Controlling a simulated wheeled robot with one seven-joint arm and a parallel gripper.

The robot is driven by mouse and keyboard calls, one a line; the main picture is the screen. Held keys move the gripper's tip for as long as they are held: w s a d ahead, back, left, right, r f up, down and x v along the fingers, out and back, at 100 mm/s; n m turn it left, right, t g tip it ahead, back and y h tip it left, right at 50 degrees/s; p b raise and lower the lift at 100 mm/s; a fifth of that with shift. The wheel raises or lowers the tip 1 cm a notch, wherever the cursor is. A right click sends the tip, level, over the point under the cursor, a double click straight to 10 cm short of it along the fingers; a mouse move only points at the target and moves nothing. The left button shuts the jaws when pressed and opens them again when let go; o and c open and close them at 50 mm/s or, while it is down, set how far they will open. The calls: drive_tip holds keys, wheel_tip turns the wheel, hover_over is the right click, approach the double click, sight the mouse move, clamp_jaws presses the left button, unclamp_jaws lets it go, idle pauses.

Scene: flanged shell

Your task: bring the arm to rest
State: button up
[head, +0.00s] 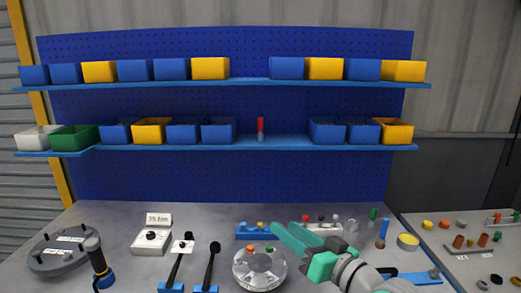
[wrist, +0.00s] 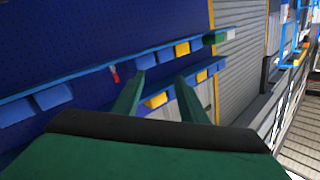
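My gripper (head: 282,227) has green fingers and is held above the workbench (head: 215,222) in the head view, right of centre. Its fingers point up and left, towards the blue pegboard. In the wrist view the two fingers of my gripper (wrist: 161,76) stand apart with nothing between them. A round light-grey flanged part (head: 259,281) with orange and green pieces on top sits on the bench, below and left of the gripper. A dark grey round part (head: 62,262) with upright pins lies at the bench's left.
Blue shelves with blue and yellow bins (head: 211,68) hang behind the bench. A red-topped item (head: 261,124) stands on the lower shelf. A white box (head: 152,241), black-handled tools (head: 211,254) and a blue-based flashlight-like tool (head: 97,260) stand left. A side table (head: 420,250) holds small parts.

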wheel_tip(320, 180, down, 18)
drive_tip(key=a+m+t+h, duration=0.2)
drive_tip(key=m+h, duration=0.2)
drive_tip(key=m, duration=0.2)
drive_tip(key=s+a+f+m+h, duration=0.15)
drive_tip(key=s+f+h, duration=0.35)
drive_tip(key=s+f, duration=0.75)
drive_tip(key=s+a+f+h, duration=0.1)
drive_tip(key=s+f, duration=0.3)
drive_tip(key=s, duration=0.3)
drive_tip(key=s+f+h, duration=0.1)
drive_tip(key=s+f, duration=0.3)
drive_tip(key=s, duration=0.2)
drive_tip(key=s+a+r+n, duration=0.1)
drive_tip(key=s+n, duration=0.1)
drive_tip(key=s, duration=0.6)
drive_tip(key=s+a+r+n, duration=0.1)
drive_tip(key=s+r+n, duration=0.1)
drive_tip(key=s, duration=0.5)
drive_tip(key=shift+s+a+n+g+y, duration=0.25)
drive_tip(key=shift+s+n+g+y, duration=0.05)
drive_tip(key=shift+s+n+y, duration=0.1)
drive_tip(key=shift+d, duration=0.1)
